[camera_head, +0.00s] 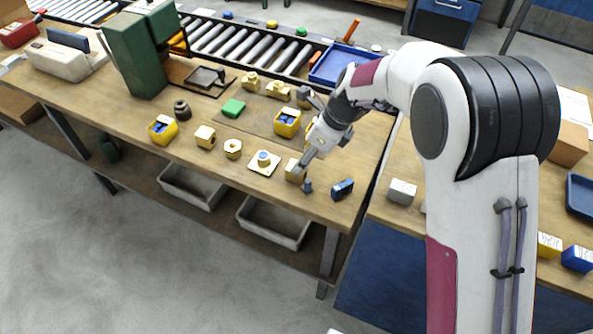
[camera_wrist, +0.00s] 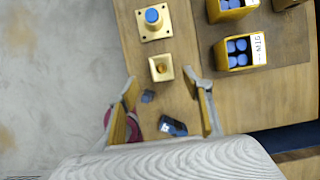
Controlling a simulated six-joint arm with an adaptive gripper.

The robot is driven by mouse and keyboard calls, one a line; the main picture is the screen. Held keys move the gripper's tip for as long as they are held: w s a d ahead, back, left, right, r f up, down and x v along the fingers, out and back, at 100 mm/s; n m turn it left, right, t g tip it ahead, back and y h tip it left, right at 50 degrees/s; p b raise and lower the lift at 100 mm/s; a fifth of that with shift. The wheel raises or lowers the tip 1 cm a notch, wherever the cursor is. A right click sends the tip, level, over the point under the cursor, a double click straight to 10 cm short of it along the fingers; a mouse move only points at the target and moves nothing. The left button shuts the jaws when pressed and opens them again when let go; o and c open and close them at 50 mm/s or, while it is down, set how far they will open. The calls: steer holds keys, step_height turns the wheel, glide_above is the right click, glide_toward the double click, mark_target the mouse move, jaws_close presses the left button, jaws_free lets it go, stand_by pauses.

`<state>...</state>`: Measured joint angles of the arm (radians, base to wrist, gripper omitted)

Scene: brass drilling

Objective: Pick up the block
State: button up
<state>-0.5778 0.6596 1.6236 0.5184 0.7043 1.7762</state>
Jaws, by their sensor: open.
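A brass block (camera_head: 294,170) sits on the wooden bench near its front right corner. In the wrist view the brass block (camera_wrist: 161,68) shows a round hole in its top face. My gripper (camera_head: 305,172) is above the bench at this block, and in the head view it partly covers it. In the wrist view my gripper (camera_wrist: 159,77) is open, with one finger on each side; the block lies just beyond the fingertips, and nothing is held. Contact with the block cannot be told. Another brass block (camera_head: 205,137) stands further left.
A brass plate with a blue cap (camera_head: 264,162) stands left of the block. A dark blue object (camera_head: 342,189) and a small blue-grey piece (camera_wrist: 147,96) lie nearby. A yellow bin (camera_head: 288,123) stands behind. The bench's front edge is close.

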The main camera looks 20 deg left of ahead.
steer(key=shift+x, duration=1.3)
steer(key=shift+f, duration=0.1)
steer(key=shift+x, duration=2.5)
steer(key=shift+w+d, duration=0.15)
jaws_close()
